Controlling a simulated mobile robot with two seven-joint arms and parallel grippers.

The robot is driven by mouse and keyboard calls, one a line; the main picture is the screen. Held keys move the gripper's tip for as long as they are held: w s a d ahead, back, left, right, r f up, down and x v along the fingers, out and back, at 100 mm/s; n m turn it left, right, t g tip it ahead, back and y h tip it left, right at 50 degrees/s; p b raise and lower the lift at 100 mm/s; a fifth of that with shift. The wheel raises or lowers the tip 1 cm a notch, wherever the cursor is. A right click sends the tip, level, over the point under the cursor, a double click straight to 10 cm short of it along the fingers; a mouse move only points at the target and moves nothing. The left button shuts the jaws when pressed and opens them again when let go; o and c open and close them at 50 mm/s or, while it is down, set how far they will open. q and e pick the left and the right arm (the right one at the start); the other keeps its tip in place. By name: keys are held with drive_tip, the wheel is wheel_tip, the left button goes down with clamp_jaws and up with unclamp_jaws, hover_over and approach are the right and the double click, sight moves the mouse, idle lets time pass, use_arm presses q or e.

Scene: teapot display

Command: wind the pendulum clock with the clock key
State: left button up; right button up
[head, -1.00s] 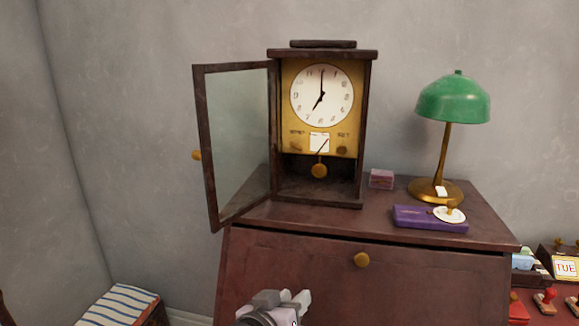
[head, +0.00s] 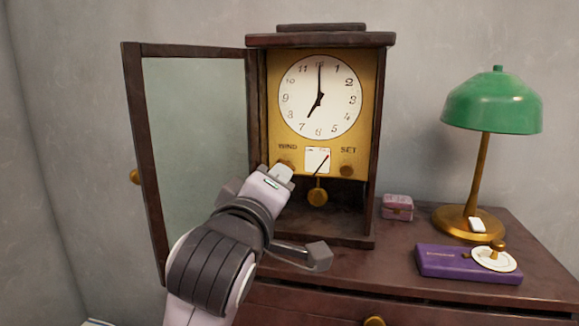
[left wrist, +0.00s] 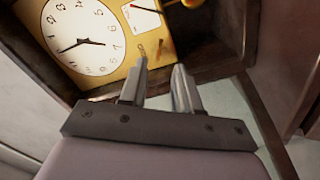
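The pendulum clock (head: 318,97) stands on the cabinet with its glass door (head: 195,150) swung open to the left. Its dial also shows in the left wrist view (left wrist: 82,35). A brown round fitting (head: 347,170) is under the word SET. The spot under WIND is partly hidden by my left gripper (head: 279,173), which is close in front of it. In the left wrist view its two fingers (left wrist: 162,72) are apart with nothing seen between them. A small brownish fitting (left wrist: 160,47) shows just beyond the fingertips. I cannot clearly make out the clock key. My right gripper is out of view.
The pendulum bob (head: 318,197) hangs close to the right of my left gripper. On the cabinet top (head: 400,262) are a small pink box (head: 397,207), a green lamp (head: 491,103) and a purple case (head: 450,263) with a white disc (head: 497,261) on it.

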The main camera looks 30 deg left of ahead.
sight(287, 164)
use_arm(q)
drive_tip(key=x, duration=0.6)
drive_tip(key=shift+w, duration=0.3)
drive_tip(key=shift+a, duration=0.1)
clamp_jaws()
